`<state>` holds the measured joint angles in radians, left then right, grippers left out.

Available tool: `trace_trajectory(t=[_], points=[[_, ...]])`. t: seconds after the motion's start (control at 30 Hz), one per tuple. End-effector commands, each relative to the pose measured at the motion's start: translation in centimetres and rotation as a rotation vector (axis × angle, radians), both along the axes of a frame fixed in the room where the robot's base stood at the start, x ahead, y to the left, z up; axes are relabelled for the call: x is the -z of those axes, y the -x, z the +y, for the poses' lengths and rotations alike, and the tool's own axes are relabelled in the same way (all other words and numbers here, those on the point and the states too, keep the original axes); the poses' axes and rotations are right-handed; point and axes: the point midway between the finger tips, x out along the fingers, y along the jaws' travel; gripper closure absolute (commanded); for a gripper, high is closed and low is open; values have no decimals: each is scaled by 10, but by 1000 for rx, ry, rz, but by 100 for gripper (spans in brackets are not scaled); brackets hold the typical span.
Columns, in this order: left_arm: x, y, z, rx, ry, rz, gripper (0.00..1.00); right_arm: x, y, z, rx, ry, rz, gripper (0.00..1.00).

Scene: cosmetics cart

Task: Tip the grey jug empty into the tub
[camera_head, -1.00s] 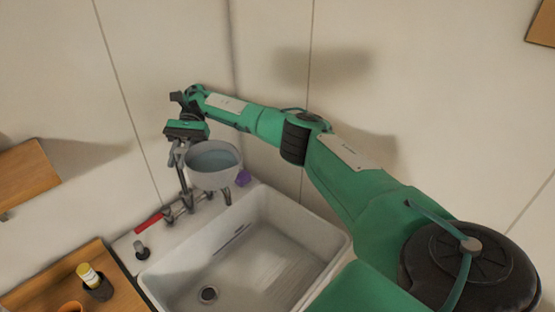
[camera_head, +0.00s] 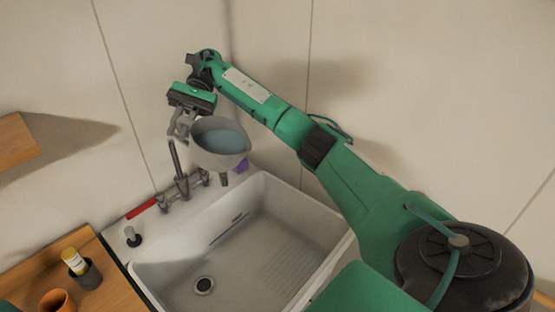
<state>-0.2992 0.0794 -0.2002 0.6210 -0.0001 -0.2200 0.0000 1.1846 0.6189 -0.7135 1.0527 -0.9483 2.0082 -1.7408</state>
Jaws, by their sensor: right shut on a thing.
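The grey jug (camera_head: 222,158) is held above the back left of the tub, near the faucet. Bluish liquid (camera_head: 222,140) shows inside it. The jug is slightly tilted, and no liquid is seen leaving it. My right gripper (camera_head: 183,126) is shut on the jug's left side, with its arm reaching in from the right. The white tub (camera_head: 270,244) is a sink with a dark round drain (camera_head: 203,286); I see no liquid standing in it. My left gripper is out of view.
A faucet (camera_head: 181,180) stands at the tub's back edge, close to the jug. A red object (camera_head: 141,208), a dark stopper-like item (camera_head: 132,237) and a purple object (camera_head: 242,166) lie along the rim. A wooden counter (camera_head: 103,298) at lower left holds a yellow-topped container (camera_head: 75,262) and an orange cup (camera_head: 57,302).

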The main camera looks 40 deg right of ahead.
Motion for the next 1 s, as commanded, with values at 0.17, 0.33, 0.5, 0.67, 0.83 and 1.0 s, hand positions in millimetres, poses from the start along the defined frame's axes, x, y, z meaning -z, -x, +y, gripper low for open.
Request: trace_trajectory(t=[0.17, 0.33, 0.5, 0.67, 0.83, 1.0], points=[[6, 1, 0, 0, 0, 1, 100, -2, 3, -2, 1, -13, -24, 100], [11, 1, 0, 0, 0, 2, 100, -3, 7, -4, 1, -26, -50, 100], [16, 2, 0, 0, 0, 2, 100, -5, 11, -6, 0, -41, -80, 100], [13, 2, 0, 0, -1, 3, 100, -9, 13, -7, 1, -50, -96, 100], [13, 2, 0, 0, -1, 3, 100, -9, 14, -8, 0, -56, -107, 100], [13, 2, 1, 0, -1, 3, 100, -10, 16, -9, 1, -62, -119, 100]])
